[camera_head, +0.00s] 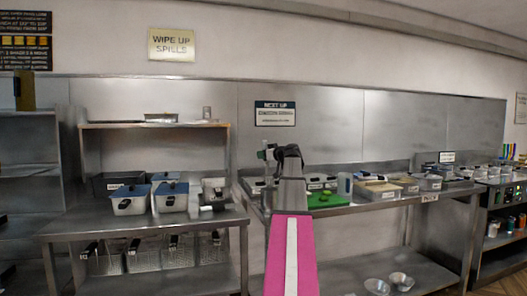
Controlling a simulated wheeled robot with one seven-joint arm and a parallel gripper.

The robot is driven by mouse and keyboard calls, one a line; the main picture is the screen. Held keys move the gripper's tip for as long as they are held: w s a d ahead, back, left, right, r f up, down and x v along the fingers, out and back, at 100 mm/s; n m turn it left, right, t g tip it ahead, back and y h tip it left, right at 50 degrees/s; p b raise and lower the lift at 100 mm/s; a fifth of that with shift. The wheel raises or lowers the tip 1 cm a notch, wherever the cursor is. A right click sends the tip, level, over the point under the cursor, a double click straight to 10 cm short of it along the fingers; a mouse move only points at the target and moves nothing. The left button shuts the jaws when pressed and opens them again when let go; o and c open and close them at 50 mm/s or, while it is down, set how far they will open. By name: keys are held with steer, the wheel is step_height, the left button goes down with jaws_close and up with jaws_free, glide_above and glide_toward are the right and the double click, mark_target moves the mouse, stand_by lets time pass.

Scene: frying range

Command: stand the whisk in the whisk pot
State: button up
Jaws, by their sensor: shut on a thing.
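My arm reaches away from me in the middle of the view, toward the counter with the green board. My gripper (267,152) shows only as a small dark shape at the arm's far end, left of the black joint. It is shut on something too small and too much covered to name. I cannot make out a whisk anywhere. A grey upright container (345,186) stands on the counter just right of the green board; I cannot tell whether it is the whisk pot. My arm hides part of the counter.
A green board (325,200) lies on the middle steel counter (385,203), with several lidded tubs to its right. The left steel table (140,226) holds tubs with blue lids, with wire baskets below. Two metal bowls (389,284) sit on the lower shelf.

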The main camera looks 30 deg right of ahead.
step_height(320, 180, down, 9)
stand_by(0.8)
steer(key=shift+f, duration=0.1)
steer(key=o, duration=1)
steer(key=v, duration=1)
steer(key=shift+s, duration=0.4)
